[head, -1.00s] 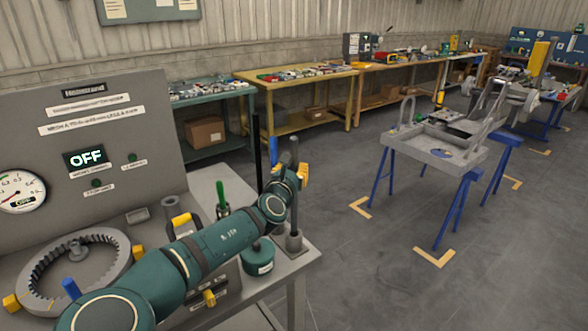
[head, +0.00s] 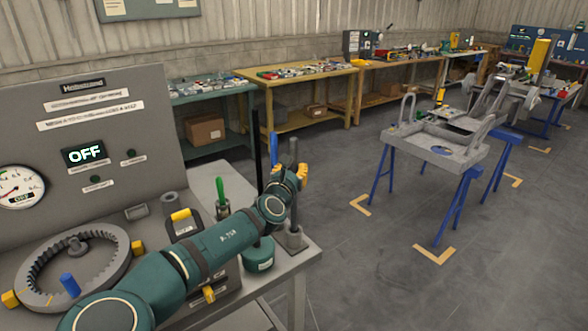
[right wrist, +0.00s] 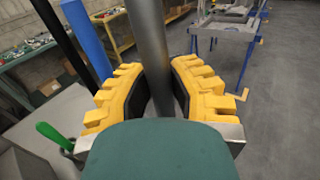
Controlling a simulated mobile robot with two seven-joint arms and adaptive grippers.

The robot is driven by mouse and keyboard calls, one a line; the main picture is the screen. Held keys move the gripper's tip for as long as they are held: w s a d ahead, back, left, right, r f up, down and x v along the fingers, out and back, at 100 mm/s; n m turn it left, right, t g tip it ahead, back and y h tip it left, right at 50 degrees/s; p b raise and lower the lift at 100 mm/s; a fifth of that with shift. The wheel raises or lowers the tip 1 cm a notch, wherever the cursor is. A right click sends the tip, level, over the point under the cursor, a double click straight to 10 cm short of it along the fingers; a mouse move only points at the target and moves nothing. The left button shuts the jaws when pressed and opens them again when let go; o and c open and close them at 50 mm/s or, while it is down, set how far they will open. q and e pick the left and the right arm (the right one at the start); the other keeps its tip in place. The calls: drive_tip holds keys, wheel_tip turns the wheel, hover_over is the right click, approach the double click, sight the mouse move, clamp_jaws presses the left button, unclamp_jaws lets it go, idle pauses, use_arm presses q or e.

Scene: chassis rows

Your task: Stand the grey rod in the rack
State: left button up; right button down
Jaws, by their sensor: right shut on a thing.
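The grey rod (head: 294,151) is nearly upright at the right end of the bench. My right gripper (head: 289,176) is shut on it around its upper part. In the right wrist view the rod (right wrist: 149,55) runs between the yellow fingers (right wrist: 158,90). The rod's lower part goes down to a grey socketed block (head: 291,241), seemingly part of the rack. I cannot tell whether its end is seated in the socket. A blue rod (head: 273,143) and a black rod (head: 257,150) stand just left of it, their lower parts hidden by my arm. My left gripper is not in view.
A green-handled tool (head: 222,192) stands left of the rods. A green canister (head: 259,255) stands beside the block, below my arm. A toothed ring (head: 122,249) lies at left, before a grey panel (head: 130,190). Open floor (head: 350,270) lies right of the bench.

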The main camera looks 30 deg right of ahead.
drive_tip(key=shift+f+b, duration=0.9)
drive_tip(key=shift+f, duration=0.55)
drive_tip(key=shift+f+b, duration=0.35)
drive_tip(key=shift+f, duration=1.1)
drive_tip(key=c, duration=0.9)
unclamp_jaws()
drive_tip(key=v, duration=1.2)
